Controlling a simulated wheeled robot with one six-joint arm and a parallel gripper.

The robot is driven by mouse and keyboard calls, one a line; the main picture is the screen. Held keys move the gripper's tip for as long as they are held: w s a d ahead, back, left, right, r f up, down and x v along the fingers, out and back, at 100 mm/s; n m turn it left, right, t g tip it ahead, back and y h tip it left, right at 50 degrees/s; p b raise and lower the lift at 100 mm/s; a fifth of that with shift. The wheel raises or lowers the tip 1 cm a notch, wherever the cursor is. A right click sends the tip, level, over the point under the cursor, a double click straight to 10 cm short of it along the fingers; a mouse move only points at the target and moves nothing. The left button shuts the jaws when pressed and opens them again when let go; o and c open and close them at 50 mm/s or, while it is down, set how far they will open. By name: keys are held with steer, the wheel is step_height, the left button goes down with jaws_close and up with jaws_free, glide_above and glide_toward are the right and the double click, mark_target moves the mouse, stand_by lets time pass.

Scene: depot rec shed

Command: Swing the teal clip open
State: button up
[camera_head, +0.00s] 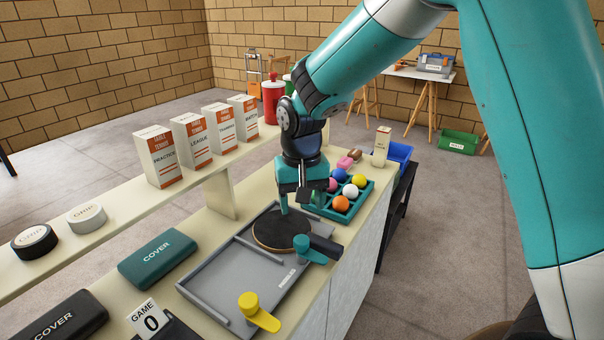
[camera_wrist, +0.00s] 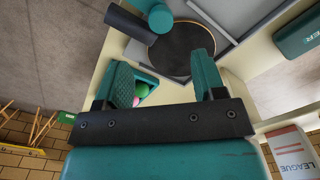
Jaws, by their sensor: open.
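The teal clip (camera_head: 303,246) stands on the right edge of a grey tray (camera_head: 215,290), next to the handle of a black paddle (camera_head: 278,230) lying in the tray. Its arm lies close to the handle; I cannot tell exactly how far it overlaps. In the wrist view the teal clip (camera_wrist: 158,17) shows at the top, partly cut off, beside the paddle's dark handle (camera_wrist: 130,24). My gripper (camera_head: 298,202) is open and empty above the paddle's far edge, apart from the clip. The wrist view shows both teal fingers (camera_wrist: 163,72) spread.
A yellow clip (camera_head: 250,304) stands at the tray's near end, its arm pointing outward. A teal crate of coloured balls (camera_head: 345,207) lies close behind my gripper. A raised shelf (camera_head: 110,205) with boxes runs along the left. A teal cover case (camera_head: 157,258) lies left of the tray.

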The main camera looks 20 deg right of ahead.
step_height(320, 180, up, 7)
stand_by(0.3)
